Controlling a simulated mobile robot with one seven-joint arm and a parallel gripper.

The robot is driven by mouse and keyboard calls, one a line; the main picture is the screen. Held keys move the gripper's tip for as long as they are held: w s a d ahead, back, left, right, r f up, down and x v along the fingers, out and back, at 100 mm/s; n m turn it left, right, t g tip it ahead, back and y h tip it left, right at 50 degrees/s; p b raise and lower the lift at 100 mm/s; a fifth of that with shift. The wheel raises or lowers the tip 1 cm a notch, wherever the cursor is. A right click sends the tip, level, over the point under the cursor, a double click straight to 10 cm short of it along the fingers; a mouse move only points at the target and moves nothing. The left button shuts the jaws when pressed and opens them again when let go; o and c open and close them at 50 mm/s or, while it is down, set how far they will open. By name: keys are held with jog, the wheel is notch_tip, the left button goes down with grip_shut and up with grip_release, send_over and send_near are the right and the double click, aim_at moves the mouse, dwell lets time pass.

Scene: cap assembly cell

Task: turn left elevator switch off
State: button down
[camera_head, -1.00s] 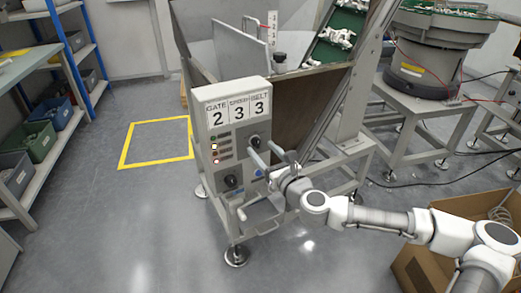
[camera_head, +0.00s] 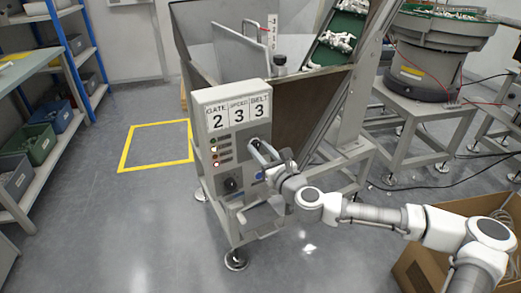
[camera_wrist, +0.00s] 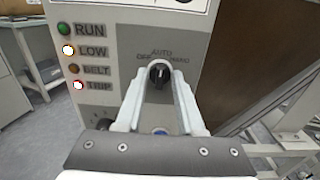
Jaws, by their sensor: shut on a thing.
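The control panel (camera_head: 222,108) is a grey box on the front of the elevator hopper, with plates reading GATE 2, SPEED 3, BELT 3. Its upper switch is a black rotary knob (camera_wrist: 159,74), marked OFF on the left, AUTO at the top and a partly hidden word on the right. The knob's pale line appears to point roughly up to AUTO. My gripper (camera_wrist: 157,84) is shut on this knob, one pale finger on each side. In the head view my gripper (camera_head: 262,150) reaches the panel's upper right and largely hides the knob.
A second black knob (camera_head: 231,184) sits lower on the panel. Indicator lamps run down its left side; LOW (camera_wrist: 68,50) and TRIP (camera_wrist: 78,85) glow. A metal tray (camera_head: 258,217) juts out below. A cardboard box (camera_head: 412,268) stands at right; floor on the left is clear.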

jog(key=shift+n, duration=0.3)
jog(key=n+p, duration=0.1)
jog(key=n, duration=0.2)
jog(key=shift+n, duration=0.3)
jog(key=n+p, duration=0.1)
jog(key=n, duration=0.3)
jog(key=shift+n, duration=0.3)
dwell(0.3)
jog(key=c, duration=0.5)
grip_release()
jog(key=shift+s, duration=0.1)
